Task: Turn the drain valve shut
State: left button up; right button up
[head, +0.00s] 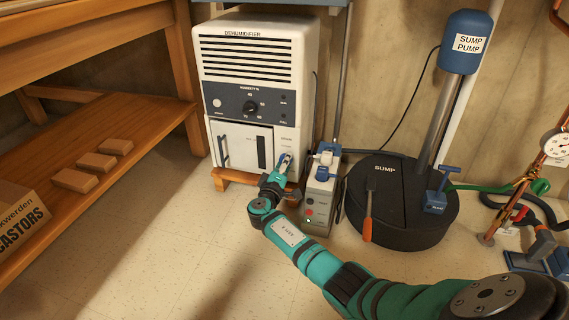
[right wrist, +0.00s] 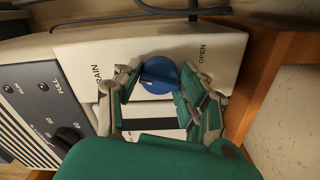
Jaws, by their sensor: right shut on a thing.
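The drain valve (right wrist: 158,73) is a round blue knob on a cream panel of the dehumidifier (head: 255,40), with the words DRAIN and OPEN printed beside it in the right wrist view. My right gripper (right wrist: 160,70) has its fingers on either side of the knob and is shut on it. In the head view my right gripper (head: 285,162) is at the lower right of the dehumidifier's front and hides the knob. How far the knob is turned is hard to tell. My left gripper is not in view.
A small grey unit with a blue top (head: 320,190) stands close right of my gripper. Right of it is the black sump lid (head: 400,220) with an orange-handled tool (head: 368,205). A wooden shelf (head: 130,130) is at left. The floor (head: 170,240) in front is clear.

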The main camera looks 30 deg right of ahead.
jog(key=shift+w+r+n+p, duration=0.15)
jog(key=shift+n+p, duration=0.4)
jog(key=shift+n, duration=1.45)
jog(key=o, duration=0.9)
jog(key=v, duration=1.2)
